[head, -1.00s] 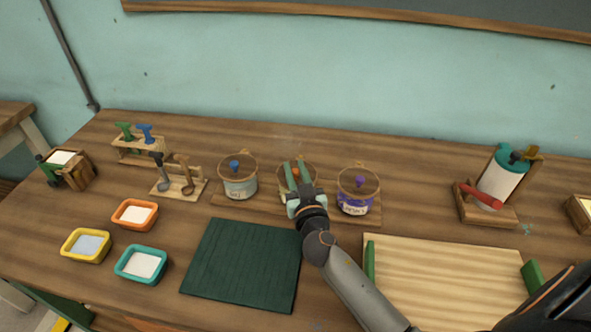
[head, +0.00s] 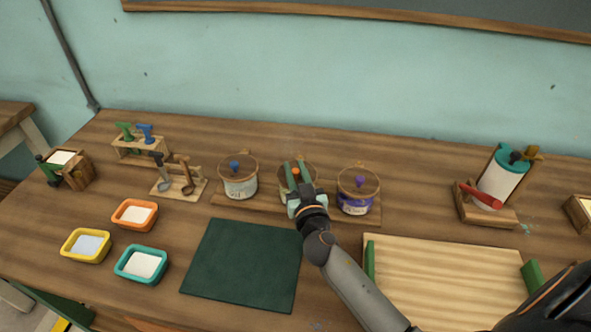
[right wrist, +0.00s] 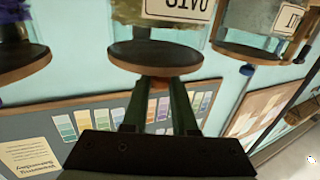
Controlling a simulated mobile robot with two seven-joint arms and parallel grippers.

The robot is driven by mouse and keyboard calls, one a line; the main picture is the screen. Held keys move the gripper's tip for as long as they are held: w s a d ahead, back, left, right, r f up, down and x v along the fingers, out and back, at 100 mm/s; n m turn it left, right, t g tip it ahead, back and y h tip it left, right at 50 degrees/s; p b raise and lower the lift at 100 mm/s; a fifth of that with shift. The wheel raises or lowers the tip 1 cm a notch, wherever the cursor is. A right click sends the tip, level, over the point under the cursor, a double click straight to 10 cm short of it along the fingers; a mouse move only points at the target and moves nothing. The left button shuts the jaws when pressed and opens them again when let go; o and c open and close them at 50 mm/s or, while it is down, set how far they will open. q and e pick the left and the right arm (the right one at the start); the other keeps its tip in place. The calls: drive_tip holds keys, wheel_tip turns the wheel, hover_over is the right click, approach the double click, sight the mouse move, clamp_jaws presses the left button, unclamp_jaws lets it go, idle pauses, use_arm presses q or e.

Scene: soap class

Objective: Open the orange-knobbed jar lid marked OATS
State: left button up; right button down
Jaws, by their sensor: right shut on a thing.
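The OATS jar (right wrist: 130,13) is the middle one of three jars. Its label reads OATS upside down in the right wrist view. Its round brown lid (right wrist: 155,54) carries an orange knob (head: 296,171), which also shows in the right wrist view (right wrist: 160,84). The lid looks level on the jar; I see no clear gap. My right gripper (head: 295,173) has its green fingers on both sides of the knob and is shut on it. In the head view the gripper hides most of the jar's front. My left gripper is not in view.
A blue-knobbed jar (head: 238,182) stands close on the left and a purple-knobbed jar (head: 355,196) close on the right, all on a wooden strip. A dark green mat (head: 243,265) and a wooden board (head: 445,285) lie in front, both clear.

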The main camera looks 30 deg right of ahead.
sight(310, 170)
drive_tip(key=d+n+y, duration=0.1)
drive_tip(key=y, duration=0.1)
drive_tip(key=s+n+y+p, duration=0.1)
drive_tip(key=y, duration=0.1)
drive_tip(key=shift+d+r+n+t+p, duration=0.1)
drive_tip(key=shift+d+n+t+p, duration=0.2)
drive_tip(key=shift+d, duration=0.1)
drive_tip(key=shift+s+d+n+y+p, duration=0.1)
drive_tip(key=shift+d+n+y+p, duration=0.2)
drive_tip(key=shift+n+y, duration=0.35)
drive_tip(key=shift+s+d+n+y+p, duration=0.1)
drive_tip(key=shift+d+n+y+p, duration=0.2)
drive_tip(key=shift+y, duration=0.65)
drive_tip(key=c, duration=0.7)
unclamp_jaws()
wheel_tip(310, 170, up, 3)
drive_tip(key=shift+f+p, duration=0.1)
drive_tip(key=shift+p, duration=0.3)
drive_tip(key=s+a+r+p, duration=0.1)
drive_tip(key=s+a+r, duration=0.5)
drive_tip(key=s+r, duration=0.4)
drive_tip(key=shift+s+a, duration=0.4)
drive_tip(key=shift+s, duration=0.75)
